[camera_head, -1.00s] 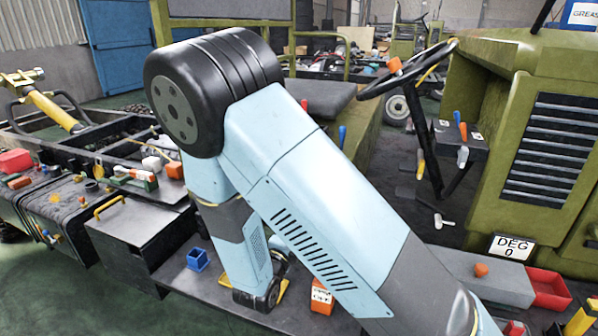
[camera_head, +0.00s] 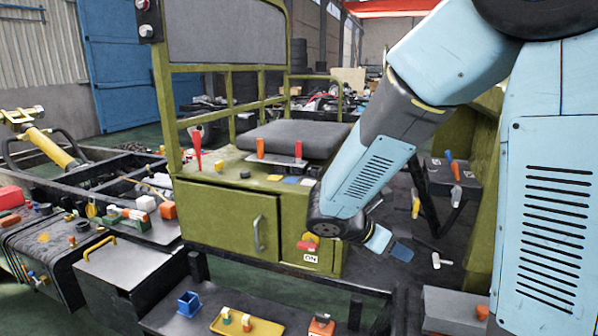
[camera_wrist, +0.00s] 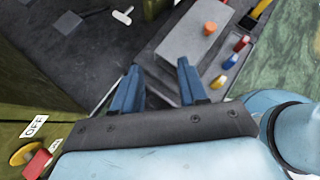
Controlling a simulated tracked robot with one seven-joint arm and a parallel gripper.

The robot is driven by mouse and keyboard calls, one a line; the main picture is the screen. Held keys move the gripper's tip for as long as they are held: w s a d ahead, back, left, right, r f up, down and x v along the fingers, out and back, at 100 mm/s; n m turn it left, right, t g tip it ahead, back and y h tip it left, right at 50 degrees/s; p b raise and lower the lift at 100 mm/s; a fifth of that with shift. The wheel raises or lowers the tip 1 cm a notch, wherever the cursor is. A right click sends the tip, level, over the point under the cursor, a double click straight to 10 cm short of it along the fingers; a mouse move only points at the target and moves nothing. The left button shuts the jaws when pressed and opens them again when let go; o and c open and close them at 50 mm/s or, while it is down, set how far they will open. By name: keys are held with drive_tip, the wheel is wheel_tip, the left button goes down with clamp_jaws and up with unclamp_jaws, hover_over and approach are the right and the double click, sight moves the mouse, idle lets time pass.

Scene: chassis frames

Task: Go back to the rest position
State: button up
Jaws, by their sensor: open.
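My gripper (camera_head: 398,249) is to the right of the green seat cabinet (camera_head: 228,222), at the end of my pale blue arm, above the dark cab floor. In the wrist view its two blue fingers (camera_wrist: 157,85) stand apart, with nothing between them. Beyond the fingers I see the dark floor and a grey block with an orange knob (camera_wrist: 210,27). The gripper looks clear of these things. Part of my arm fills the right side of the head view and hides what is behind it.
A red knob on a yellow base (camera_head: 308,242) is on the cabinet front, close to my wrist. A pedal panel with levers (camera_head: 455,180) stands to the right.

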drive_tip(key=s+d+r+m+t+y, duration=0.2)
drive_tip(key=s+r+m+y, duration=0.8)
drive_tip(key=m, duration=1.3)
drive_tip(key=shift+s+r+t, duration=0.3)
drive_tip(key=shift+s+r, duration=1.55)
drive_tip(key=shift+s, duration=0.35)
